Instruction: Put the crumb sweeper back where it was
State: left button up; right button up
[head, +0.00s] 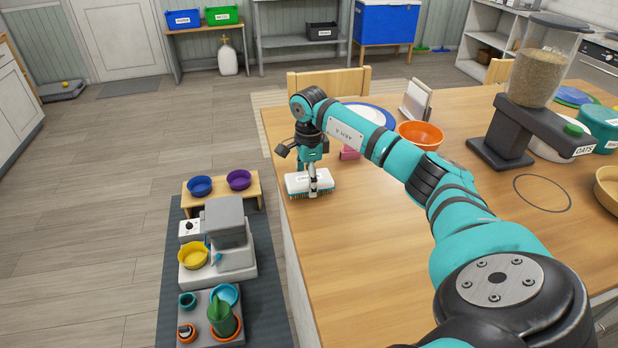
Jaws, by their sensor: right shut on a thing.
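The crumb sweeper (298,184) is a white block with a label and bristles along its underside. It is at the left edge of the wooden table (400,260), bristles down. My right gripper (313,186) points down and is shut on it from above. I cannot tell whether the bristles touch the table top or hang just above it. My left gripper is not in view.
A small pink item (349,153) lies behind my right gripper. An orange bowl (421,134), a rack (416,101) and an oats dispenser (536,85) stand farther back. A dark ring (542,193) marks the right side. The table's front middle is clear.

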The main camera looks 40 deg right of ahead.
jog(key=shift+f, duration=0.1)
jog(key=o, duration=1.2)
jog(key=shift+o, duration=0.2)
jog(key=shift+r, duration=0.65)
notch_tip(320, 180, up, 11)
jog(key=b, duration=0.1)
jog(key=shift+b, duration=0.35)
